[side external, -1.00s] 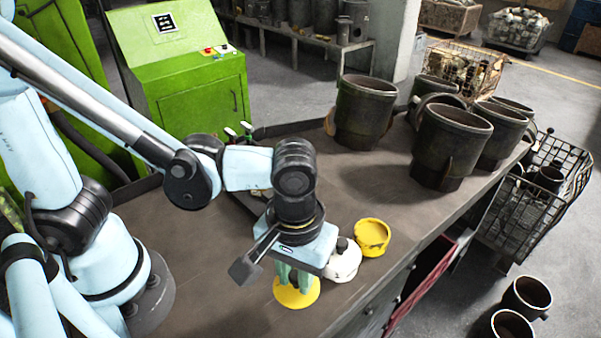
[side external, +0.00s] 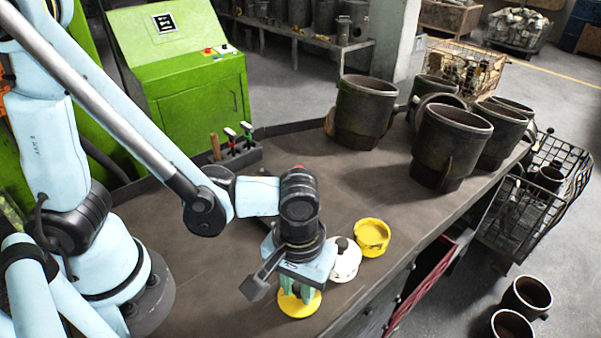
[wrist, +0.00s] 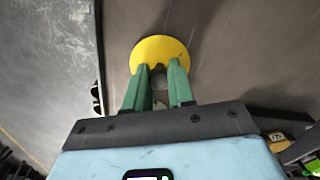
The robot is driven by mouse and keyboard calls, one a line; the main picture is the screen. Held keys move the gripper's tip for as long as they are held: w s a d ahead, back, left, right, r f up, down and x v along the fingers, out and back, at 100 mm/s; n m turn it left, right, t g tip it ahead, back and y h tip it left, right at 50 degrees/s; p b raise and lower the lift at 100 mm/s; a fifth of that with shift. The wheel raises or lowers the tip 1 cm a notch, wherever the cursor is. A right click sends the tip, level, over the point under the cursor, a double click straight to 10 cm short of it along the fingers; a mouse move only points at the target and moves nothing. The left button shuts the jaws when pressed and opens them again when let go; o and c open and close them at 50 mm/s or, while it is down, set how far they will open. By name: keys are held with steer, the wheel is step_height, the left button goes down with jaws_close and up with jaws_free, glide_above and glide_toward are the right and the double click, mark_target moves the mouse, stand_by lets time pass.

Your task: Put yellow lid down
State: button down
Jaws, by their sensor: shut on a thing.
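A round yellow lid (side external: 299,308) is in the green fingers of my gripper (side external: 297,294), low over the brown worktop near its front edge. I cannot tell whether it touches the surface. In the wrist view the yellow lid (wrist: 160,49) lies flat at the fingertips of my gripper (wrist: 158,66), which are shut on its middle. The fingers hide part of the lid's middle. An open yellow round container (side external: 371,237) stands behind and right of the pot.
Several large dark metal vessels (side external: 450,145) stand on the right part of the worktop (side external: 190,230). A small rack of tools (side external: 235,148) stands at its back edge. The worktop left of my gripper is clear. A wire basket (side external: 520,225) is beyond the right edge.

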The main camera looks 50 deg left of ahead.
mark_target(299, 286)
steer(key=shift+f, duration=0.15)
steer(key=c, duration=1)
jaws_free()
steer(key=shift+o, duration=0.2)
step_height(299, 286, up, 12)
steer(key=w+a+m+t, duration=0.2)
steer(key=w+a+t, duration=0.1)
steer(key=a, duration=0.6)
steer(key=w+a+r+m+t, duration=0.1)
steer(key=w+a+m+t, duration=0.1)
steer(key=a, duration=0.7)
steer(key=shift+w+r+m+t, duration=0.15)
steer(key=shift+w+m+t, duration=0.15)
steer(key=shift+w+t, duration=0.65)
steer(key=shift+s, duration=0.2)
